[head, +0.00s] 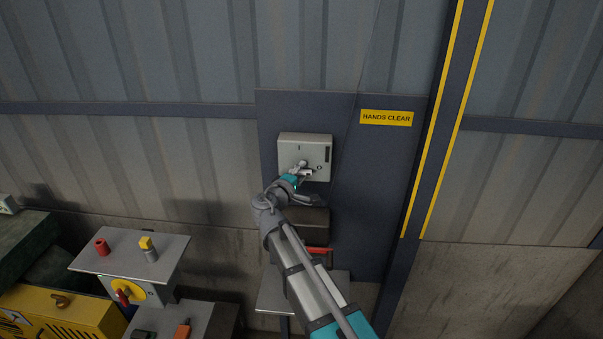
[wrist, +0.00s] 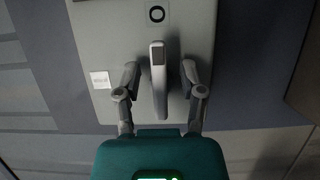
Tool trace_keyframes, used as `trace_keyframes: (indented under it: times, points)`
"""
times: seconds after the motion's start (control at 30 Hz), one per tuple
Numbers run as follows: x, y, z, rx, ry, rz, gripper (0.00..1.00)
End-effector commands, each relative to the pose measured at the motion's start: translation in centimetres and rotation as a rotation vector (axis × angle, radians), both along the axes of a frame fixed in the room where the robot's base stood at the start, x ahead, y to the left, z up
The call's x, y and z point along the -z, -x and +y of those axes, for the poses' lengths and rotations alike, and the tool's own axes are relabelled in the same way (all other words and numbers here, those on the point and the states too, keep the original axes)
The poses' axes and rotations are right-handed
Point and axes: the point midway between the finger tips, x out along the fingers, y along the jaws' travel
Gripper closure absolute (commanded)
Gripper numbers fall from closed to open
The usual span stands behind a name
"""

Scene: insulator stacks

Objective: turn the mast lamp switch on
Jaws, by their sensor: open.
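The mast lamp switch is a pale grey box (head: 305,150) on a dark wall panel, marked I at its top and O at its right. In the wrist view its face (wrist: 195,25) fills the upper middle. A light grey lever (wrist: 159,85) stands out from it, its far end towards the O mark. My gripper (head: 300,174) is at the lower part of the box. In the wrist view my gripper (wrist: 160,78) is open, one finger each side of the lever, with gaps showing. In the head view the gripper partly hides the lever.
A yellow HANDS CLEAR sign (head: 386,118) is right of the switch. A dark box (head: 308,222) and a red handle (head: 319,250) are below it. At lower left stand a grey stand (head: 125,262) with red and yellow knobs and a yellow case (head: 55,312).

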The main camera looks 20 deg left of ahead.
Motion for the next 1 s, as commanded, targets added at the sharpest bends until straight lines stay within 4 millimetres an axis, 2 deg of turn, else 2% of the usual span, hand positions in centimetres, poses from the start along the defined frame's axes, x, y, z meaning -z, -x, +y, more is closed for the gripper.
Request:
trace_keyframes:
  times: [0.13,0.17,0.4,0.43,1.0]
  points:
    - [0.0,0.01,-0.01,0.0,0.0,0.0,0.49]
    - [0.0,0.01,-0.02,0.0,0.0,0.0,0.52]
    - [0.0,0.02,-0.02,0.0,0.0,0.0,0.97]
    - [0.0,0.02,-0.02,0.0,0.0,0.0,1.0]
    - [0.01,0.01,0.04,0.0,0.031,-0.007,1.0]
